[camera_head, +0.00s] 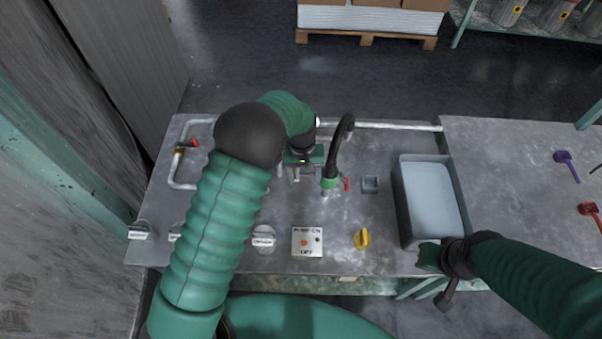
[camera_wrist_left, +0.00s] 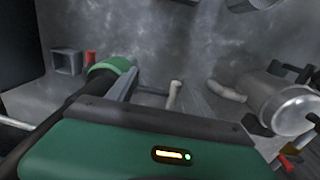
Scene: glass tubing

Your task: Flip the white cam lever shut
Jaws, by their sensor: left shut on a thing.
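My left gripper (camera_head: 303,174) reaches down over the middle of the bench, just left of the black hose with the green collar. It is shut on a small pale piece (camera_wrist_left: 175,95), which looks like the white cam lever and shows just past the green gripper body in the left wrist view. The gripper and arm hide most of the lever in the head view, so its angle cannot be told. My right gripper (camera_head: 430,258) is at the front edge by the grey bin; its fingers cannot be made out.
The black hose (camera_head: 340,145) and a red handle (camera_head: 347,184) stand close right of my left gripper. A glass vessel (camera_wrist_left: 290,108) is at the right in the wrist view. A switch plate (camera_head: 307,242), yellow knob (camera_head: 362,239) and grey bin (camera_head: 405,225) are on the bench.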

